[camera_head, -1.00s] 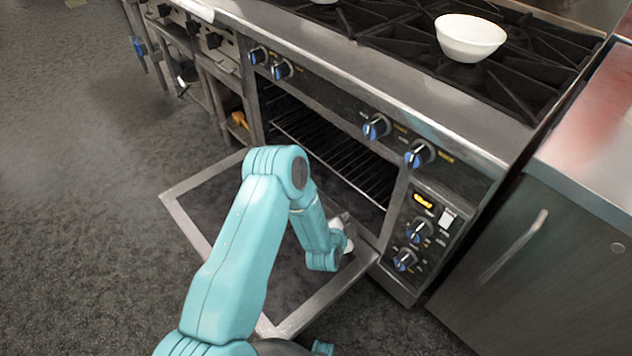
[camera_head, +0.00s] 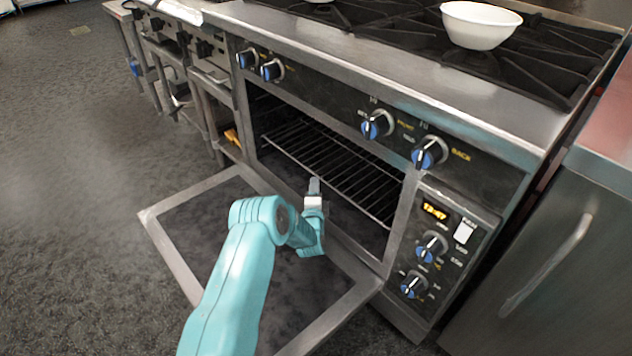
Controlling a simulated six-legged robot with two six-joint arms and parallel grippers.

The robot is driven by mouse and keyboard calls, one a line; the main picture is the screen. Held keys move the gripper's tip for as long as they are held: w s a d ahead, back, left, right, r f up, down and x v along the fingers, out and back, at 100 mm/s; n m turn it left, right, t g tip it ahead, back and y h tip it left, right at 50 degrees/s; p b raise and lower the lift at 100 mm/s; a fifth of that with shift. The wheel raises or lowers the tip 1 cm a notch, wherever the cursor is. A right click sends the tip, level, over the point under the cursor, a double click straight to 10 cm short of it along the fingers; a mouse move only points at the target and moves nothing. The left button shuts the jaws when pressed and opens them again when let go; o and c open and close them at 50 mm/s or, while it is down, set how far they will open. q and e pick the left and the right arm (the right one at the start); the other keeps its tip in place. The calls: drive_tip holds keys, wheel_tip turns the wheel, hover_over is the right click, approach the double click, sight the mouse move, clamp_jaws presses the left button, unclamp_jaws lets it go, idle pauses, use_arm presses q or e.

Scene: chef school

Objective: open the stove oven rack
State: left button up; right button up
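The stove oven (camera_head: 385,255) has its door (camera_head: 180,255) folded down flat at the front. The wire oven rack (camera_head: 335,165) sits inside the open cavity and looks pushed in. My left arm, teal, reaches over the lowered door. Its gripper (camera_head: 314,188) is at the cavity opening, in front of the rack's front edge. Its fingers point toward the rack; I cannot tell if they touch it. The fingers are small here, and whether they are apart or closed is unclear. My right gripper is not in view.
A white bowl (camera_head: 480,24) stands on the black burner grates on top of the stove. Several blue-marked knobs line the front panel. A metal cabinet (camera_head: 540,270) with a bar handle stands close on the right. The floor (camera_head: 70,130) at left is clear.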

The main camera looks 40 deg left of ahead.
use_arm(q)
drive_tip(key=b+x, duration=0.2)
drive_tip(key=x, duration=0.4)
drive_tip(key=shift+w, duration=0.1)
drive_tip(key=shift+c, duration=0.3)
clamp_jaws()
